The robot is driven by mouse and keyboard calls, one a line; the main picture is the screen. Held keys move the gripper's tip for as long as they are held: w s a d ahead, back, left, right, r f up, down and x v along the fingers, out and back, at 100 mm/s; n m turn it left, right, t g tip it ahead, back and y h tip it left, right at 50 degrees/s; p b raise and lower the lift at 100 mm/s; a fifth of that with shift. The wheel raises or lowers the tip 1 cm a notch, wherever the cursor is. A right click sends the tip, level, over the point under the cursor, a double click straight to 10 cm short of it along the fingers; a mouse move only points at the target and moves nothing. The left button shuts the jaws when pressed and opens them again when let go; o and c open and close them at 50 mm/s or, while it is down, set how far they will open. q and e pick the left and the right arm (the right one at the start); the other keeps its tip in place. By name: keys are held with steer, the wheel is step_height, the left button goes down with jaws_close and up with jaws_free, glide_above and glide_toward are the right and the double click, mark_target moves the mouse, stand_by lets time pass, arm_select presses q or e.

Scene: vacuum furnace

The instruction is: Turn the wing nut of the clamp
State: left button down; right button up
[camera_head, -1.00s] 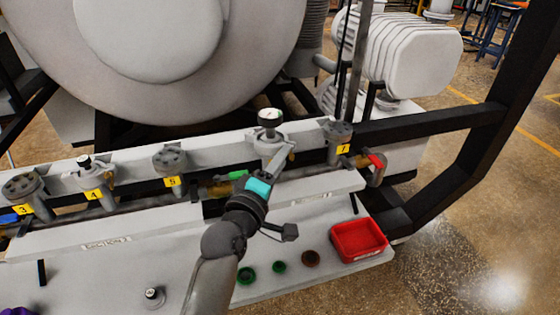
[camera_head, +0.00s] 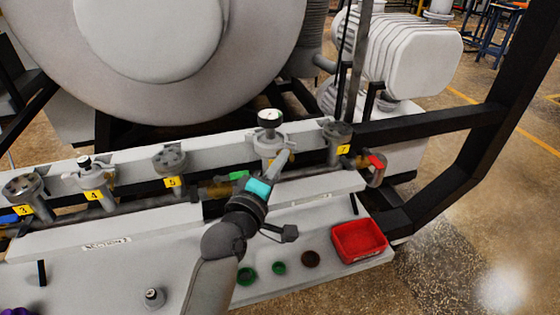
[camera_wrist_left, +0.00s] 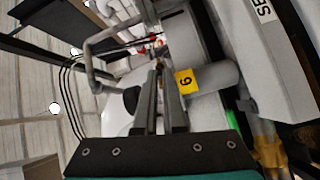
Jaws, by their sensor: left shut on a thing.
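The clamp (camera_head: 268,137) sits around the joint under a round dial gauge (camera_head: 270,118), on the port between labels 5 and 7. My left gripper (camera_head: 284,157) reaches up from below to the right side of this clamp. In the left wrist view its two long fingers (camera_wrist_left: 158,72) lie close together, beside the pipe with the yellow label 6 (camera_wrist_left: 185,82). It is shut on a small part at the clamp's side, which appears to be the wing nut. The fingers hide most of that part. My right gripper is not in view.
Ports with labels 5 (camera_head: 172,182) and 7 (camera_head: 344,149) stand on either side. A red-handled valve (camera_head: 376,162) is to the right. A red tray (camera_head: 359,241), green rings (camera_head: 247,276) and a brown ring (camera_head: 310,259) lie on the lower shelf. A black frame (camera_head: 470,150) rises at right.

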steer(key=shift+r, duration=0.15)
arm_select(q)
steer(key=m+p, duration=0.3)
steer(key=shift+r, duration=0.25)
steer(key=m+p, duration=0.3)
steer(key=m, duration=0.1)
steer(key=shift+m, duration=0.4)
steer(key=m+p, duration=0.2)
steer(key=m, duration=0.1)
steer(key=shift+m+p, duration=0.3)
steer(key=shift+d+f+m+p, duration=0.1)
steer(key=shift+m+p, duration=0.6)
steer(key=shift+m, duration=0.9)
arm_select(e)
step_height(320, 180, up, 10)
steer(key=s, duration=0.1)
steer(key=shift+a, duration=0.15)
arm_select(q)
steer(key=shift+m, duration=0.3)
